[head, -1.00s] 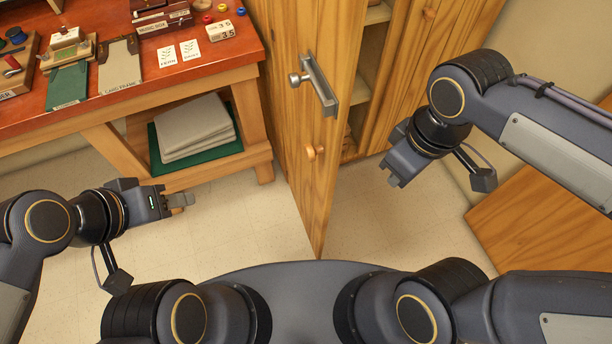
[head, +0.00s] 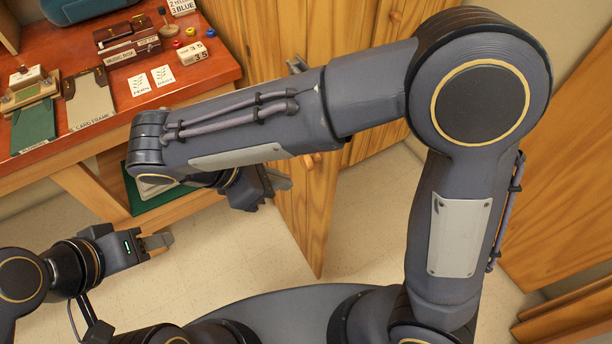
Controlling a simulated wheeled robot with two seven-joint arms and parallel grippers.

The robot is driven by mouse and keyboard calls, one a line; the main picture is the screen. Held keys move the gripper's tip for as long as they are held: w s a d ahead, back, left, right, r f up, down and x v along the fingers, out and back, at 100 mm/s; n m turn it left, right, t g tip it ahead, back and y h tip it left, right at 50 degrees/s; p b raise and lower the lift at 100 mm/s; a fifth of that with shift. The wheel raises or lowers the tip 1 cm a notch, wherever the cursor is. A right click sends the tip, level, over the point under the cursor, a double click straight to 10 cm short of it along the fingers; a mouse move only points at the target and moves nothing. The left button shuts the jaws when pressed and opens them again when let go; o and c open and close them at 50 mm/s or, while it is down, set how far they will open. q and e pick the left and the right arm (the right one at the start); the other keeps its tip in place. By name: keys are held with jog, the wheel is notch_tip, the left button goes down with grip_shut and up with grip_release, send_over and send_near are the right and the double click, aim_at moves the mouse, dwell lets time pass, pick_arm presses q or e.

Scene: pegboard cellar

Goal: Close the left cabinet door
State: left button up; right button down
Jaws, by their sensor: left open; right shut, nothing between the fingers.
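The left cabinet door (head: 305,225) is a tall wooden panel in the middle of the head view, swung open toward me. My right arm crosses in front of it and hides most of its metal handle and its knob; only a tip of the handle (head: 297,65) shows above the arm. My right gripper (head: 283,182) is shut and empty, at the left face of the door; I cannot tell whether it touches. My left gripper (head: 160,242) is open and empty, low at the left, over the floor and apart from the door.
A red-topped workbench (head: 95,120) with cards, a music box (head: 130,47) and small items stands at the left. A wooden panel (head: 560,190) stands at the right. Pale floor (head: 225,265) is clear between bench and door.

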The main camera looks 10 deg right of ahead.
jog(key=a+f+n, duration=0.1)
jog(key=a, duration=0.2)
send_near(329, 181)
jog(key=shift+t+h, duration=0.4)
jog(key=d+f, duration=0.2)
jog(key=f, duration=0.1)
jog(key=d+f, duration=0.1)
jog(key=f, duration=0.1)
jog(key=shift+w, duration=0.3)
pick_arm(q)
jog(key=shift+w+a+f, duration=0.15)
jog(key=shift+w+a, duration=0.15)
pick_arm(e)
jog(key=shift+w+d, duration=0.1)
jog(key=shift+d, duration=0.15)
